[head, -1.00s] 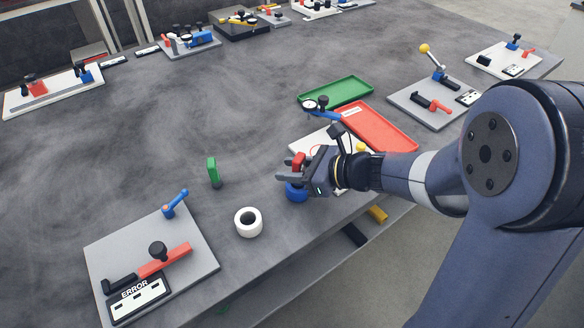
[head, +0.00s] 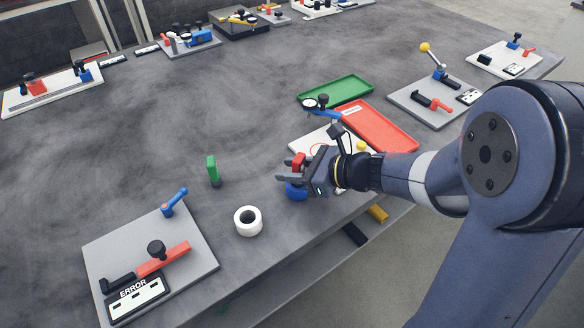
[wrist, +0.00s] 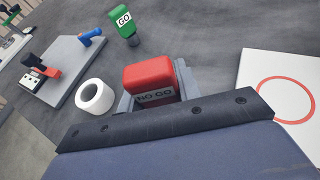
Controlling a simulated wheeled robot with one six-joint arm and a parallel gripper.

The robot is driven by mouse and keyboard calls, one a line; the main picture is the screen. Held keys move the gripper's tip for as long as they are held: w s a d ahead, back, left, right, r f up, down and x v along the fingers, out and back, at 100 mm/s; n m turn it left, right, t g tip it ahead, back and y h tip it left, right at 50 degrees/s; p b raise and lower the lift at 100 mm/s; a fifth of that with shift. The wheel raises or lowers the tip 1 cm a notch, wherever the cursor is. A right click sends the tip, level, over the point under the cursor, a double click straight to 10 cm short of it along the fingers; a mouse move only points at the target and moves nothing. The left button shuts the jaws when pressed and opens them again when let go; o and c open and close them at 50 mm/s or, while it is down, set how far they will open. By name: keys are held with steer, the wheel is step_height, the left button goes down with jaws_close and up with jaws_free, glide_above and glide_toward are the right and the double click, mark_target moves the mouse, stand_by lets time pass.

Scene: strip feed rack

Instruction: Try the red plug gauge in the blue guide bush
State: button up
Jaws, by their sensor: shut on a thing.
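The red plug gauge (head: 299,160), marked NO GO in the wrist view (wrist: 151,82), is held upright between the jaws of my gripper (head: 301,174). The blue guide bush (head: 296,191) is on the table directly below the gripper. Its upper part is hidden by the jaws, and the wrist view does not show it. The lower end of the red gauge is hidden, so I cannot tell whether it is inside the bush or above it. A green plug gauge (head: 212,170), marked GO in the wrist view (wrist: 124,22), stands on the table to the left.
A white ring (head: 248,221) stands left of the bush. A grey fixture plate (head: 205,236) with an ERROR label is further left. A green tray (head: 336,90), a red tray (head: 398,141) and a dial gauge (head: 311,104) are behind my gripper. The table's front edge is close.

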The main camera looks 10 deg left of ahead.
steer(key=shift+r+p, duration=0.35)
steer(key=shift+a, duration=0.15)
stand_by(0.7)
steer(key=shift+f, duration=0.2)
stand_by(1.0)
steer(key=shift+f+b, duration=0.25)
steer(key=shift+b, duration=0.2)
steer(key=shift+r, duration=0.2)
steer(key=shift+r+p, duration=0.25)
steer(key=shift+p, duration=0.1)
